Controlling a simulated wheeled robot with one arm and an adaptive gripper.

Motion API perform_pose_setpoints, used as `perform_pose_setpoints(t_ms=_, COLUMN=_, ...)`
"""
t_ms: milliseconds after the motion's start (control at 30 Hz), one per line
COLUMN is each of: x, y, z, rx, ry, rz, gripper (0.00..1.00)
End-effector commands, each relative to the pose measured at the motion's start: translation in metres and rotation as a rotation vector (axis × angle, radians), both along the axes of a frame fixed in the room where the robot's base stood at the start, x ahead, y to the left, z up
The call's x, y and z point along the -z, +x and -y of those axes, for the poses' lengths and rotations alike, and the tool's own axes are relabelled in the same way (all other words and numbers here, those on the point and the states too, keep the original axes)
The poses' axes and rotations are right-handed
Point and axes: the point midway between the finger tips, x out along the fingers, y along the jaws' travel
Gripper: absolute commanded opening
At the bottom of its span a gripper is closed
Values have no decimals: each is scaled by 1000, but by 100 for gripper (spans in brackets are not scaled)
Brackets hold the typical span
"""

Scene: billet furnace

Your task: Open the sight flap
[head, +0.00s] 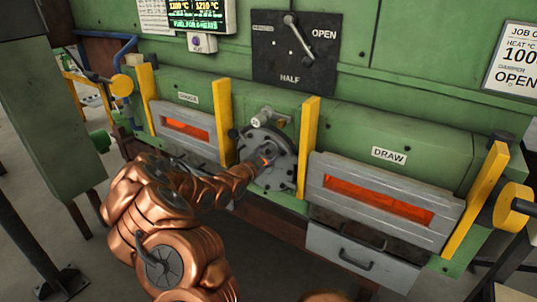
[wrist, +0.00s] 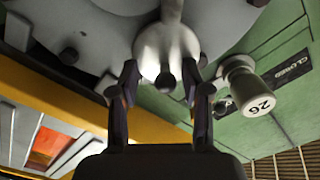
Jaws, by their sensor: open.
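The sight flap is a round grey disc (head: 284,180) with bolts, between the two furnace doors on the green front. In the wrist view its grey plate (wrist: 70,22) fills the top, with a pale rounded handle (wrist: 160,45) standing out from it. My gripper (head: 266,158) is at the flap, and my wrist hides part of the disc. In the wrist view my gripper (wrist: 166,88) is open, one finger on each side of the handle's end. Whether the fingers touch it I cannot tell.
A small pale cylinder marked 26 (wrist: 245,85) sits right of the fingers, near a CLOSED label (wrist: 290,66). Yellow posts (head: 309,148) flank the flap. The charge door (head: 190,140) and draw door (head: 385,175) show glowing slots. A damper lever (head: 298,38) is above.

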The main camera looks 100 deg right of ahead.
Motion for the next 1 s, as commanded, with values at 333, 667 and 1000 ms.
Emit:
perform_pose_setpoints(t_ms=333, x=0, y=7, z=-6, rx=-3, ry=1, rz=-2, gripper=47)
perform_pose_setpoints(t_ms=667, x=0, y=33, z=-37, rx=-4, ry=1, rz=-3, gripper=47)
perform_pose_setpoints(t_ms=1000, x=0, y=57, z=-69, rx=-4, ry=1, rz=-3, gripper=47)
